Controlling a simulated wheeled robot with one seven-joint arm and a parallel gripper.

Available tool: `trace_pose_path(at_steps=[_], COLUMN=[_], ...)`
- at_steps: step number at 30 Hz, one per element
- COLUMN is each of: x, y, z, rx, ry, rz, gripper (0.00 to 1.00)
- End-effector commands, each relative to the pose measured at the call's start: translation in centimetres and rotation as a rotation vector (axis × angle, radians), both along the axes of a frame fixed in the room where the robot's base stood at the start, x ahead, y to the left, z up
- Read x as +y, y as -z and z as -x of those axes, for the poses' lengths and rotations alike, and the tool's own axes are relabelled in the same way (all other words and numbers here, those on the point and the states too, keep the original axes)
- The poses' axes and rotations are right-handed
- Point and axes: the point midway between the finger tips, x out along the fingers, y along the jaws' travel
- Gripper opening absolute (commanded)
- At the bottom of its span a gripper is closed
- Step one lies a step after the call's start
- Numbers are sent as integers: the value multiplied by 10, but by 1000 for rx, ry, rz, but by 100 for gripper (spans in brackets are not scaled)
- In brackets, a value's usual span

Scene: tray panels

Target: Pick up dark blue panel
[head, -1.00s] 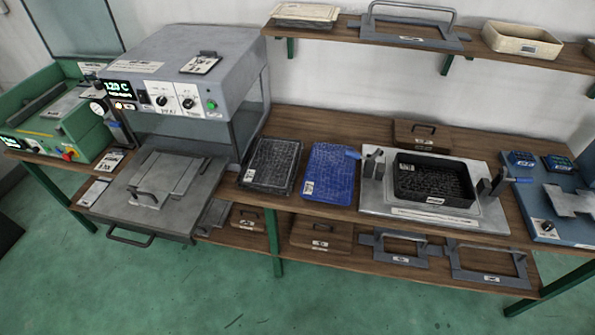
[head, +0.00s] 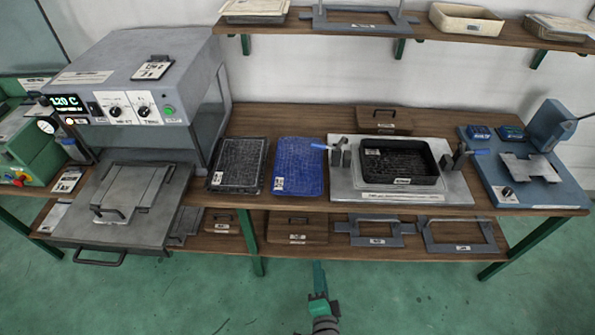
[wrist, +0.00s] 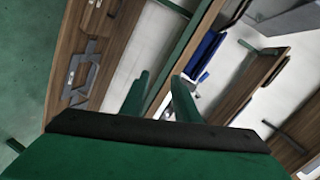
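The dark blue panel (head: 299,166) lies flat on the wooden bench in the head view, with a small white label at its lower left corner. It sits between a black panel (head: 238,166) and a grey fixture plate (head: 345,190). My gripper (head: 319,268) is in front of the bench, over the floor, apart from the panel. In the wrist view my gripper (wrist: 161,76) has its two green fingers apart, with nothing seen between them. A blue shape (wrist: 205,52) beyond the fingers may be the panel, but I cannot tell.
A black tray (head: 430,178) sits on the fixture plate, with a blue-handled clamp (head: 336,150) close to the panel's right edge. A grey press (head: 140,90) stands left. A shelf (head: 410,29) runs above. The floor (head: 400,290) in front is clear.

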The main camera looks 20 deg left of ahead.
Motion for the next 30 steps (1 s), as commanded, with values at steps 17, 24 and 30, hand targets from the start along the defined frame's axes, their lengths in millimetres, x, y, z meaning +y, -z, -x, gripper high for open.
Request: trace_pose_path(at_steps=[17,24,30], x=[48,68,75], y=[-79,-79,-78], z=[-117,-145,-155], rx=[-67,-66,-65], ry=[-204,-204,-203], rz=[-419,-418,-418], gripper=[28,28,28])
